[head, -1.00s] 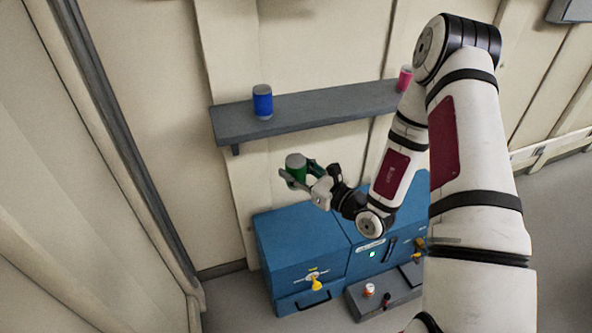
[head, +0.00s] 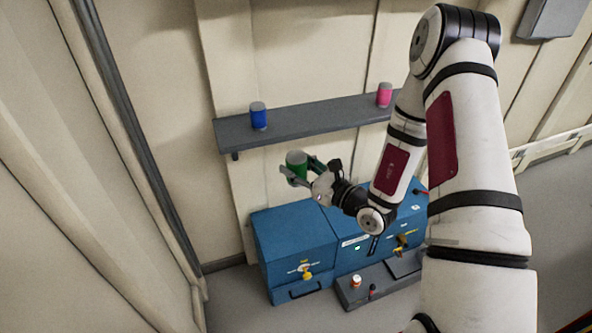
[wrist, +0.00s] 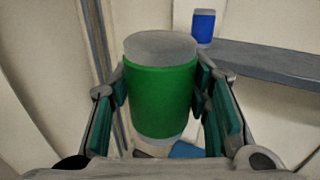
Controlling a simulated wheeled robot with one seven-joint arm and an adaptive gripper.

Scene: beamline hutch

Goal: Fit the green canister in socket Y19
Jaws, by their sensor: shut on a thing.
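The green canister (head: 297,165) has a grey top and is held upright in the air, in front of the shelf and above the blue cabinet. My gripper (head: 299,172) is shut on it. In the wrist view the canister (wrist: 161,95) stands between the two green-padded fingers of my gripper (wrist: 161,92), with its grey base showing below. I cannot make out a socket marked Y19 in either view.
A grey wall shelf (head: 320,118) carries a blue canister (head: 258,116) and a pink canister (head: 384,95).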

